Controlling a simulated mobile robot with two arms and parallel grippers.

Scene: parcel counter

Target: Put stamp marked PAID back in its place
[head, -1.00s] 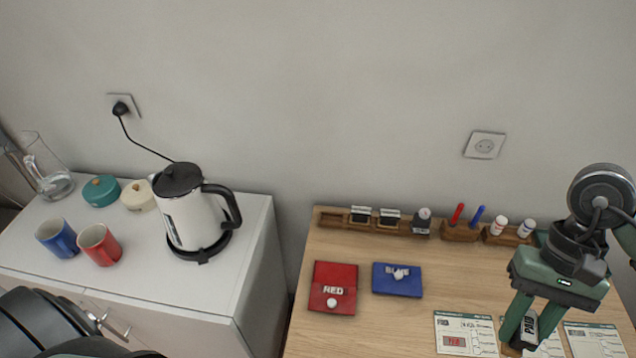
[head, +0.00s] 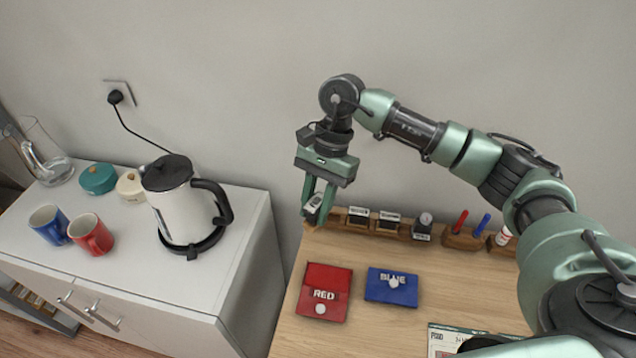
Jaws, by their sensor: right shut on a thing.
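My right gripper (head: 318,210) is shut on the stamp marked PAID (head: 314,204), a small dark and white block between its fingertips. It holds the stamp at the left end of the wooden stamp rack (head: 373,232). The label cannot be read now, and I cannot tell whether the stamp touches the rack. The fingers partly hide that end of the rack. Two other stamps, one (head: 358,214) and another (head: 389,220), stand in the rack to the right, with a different dark stamp (head: 423,226) beyond them. My left gripper is not in view.
A red ink pad (head: 322,283) and a blue ink pad (head: 391,291) lie on the table in front of the rack. A pen holder (head: 463,240) stands right of it. A kettle (head: 188,208) and mugs stand on the white cabinet (head: 237,236) at left.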

